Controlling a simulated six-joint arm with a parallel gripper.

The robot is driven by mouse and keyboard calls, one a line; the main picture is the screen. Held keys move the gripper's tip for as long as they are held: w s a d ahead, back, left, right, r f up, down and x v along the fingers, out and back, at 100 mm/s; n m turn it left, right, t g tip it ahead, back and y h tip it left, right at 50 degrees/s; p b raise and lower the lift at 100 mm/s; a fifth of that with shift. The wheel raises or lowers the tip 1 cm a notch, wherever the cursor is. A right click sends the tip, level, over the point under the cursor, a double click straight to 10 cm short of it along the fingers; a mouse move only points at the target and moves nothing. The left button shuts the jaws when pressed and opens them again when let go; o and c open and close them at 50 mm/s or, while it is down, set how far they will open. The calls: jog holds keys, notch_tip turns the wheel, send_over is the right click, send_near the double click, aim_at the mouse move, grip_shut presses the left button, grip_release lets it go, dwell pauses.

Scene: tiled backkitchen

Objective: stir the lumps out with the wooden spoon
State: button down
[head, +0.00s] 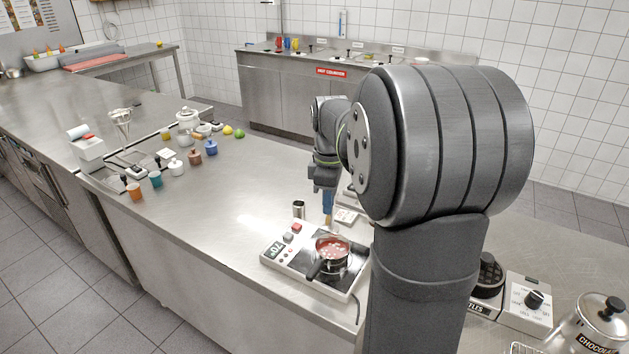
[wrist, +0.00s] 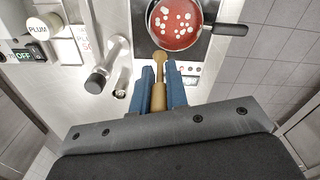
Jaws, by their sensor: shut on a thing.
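My gripper (wrist: 160,82) has blue fingers shut on the wooden spoon (wrist: 158,98), which points toward the pan. In the head view my gripper (head: 327,198) holds the spoon (head: 328,216) downward just behind the pan. The pan (wrist: 208,47) holds red sauce (wrist: 183,36) with several white lumps in it. In the head view the pan (head: 318,257) stands on the hob (head: 300,262), its dark handle toward the front. The spoon's far end shows at the pan's near rim in the wrist view; I cannot tell whether it touches.
Jars and coloured cups, such as a blue jar (head: 211,147), stand further left. The counter between (head: 235,195) is clear.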

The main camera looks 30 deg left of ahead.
jog(key=shift+s+d+f, duration=0.4)
jog(key=shift+d+f, duration=0.05)
jog(key=shift+f, duration=0.7)
jog(key=shift+s+d+f, duration=0.4)
jog(key=shift+d+f, duration=0.1)
jog(key=shift+f, duration=0.65)
jog(key=shift+s+d+f, duration=0.4)
jog(key=shift+d+f, duration=0.05)
jog(key=shift+f, duration=0.7)
jog(key=shift+w, duration=0.15)
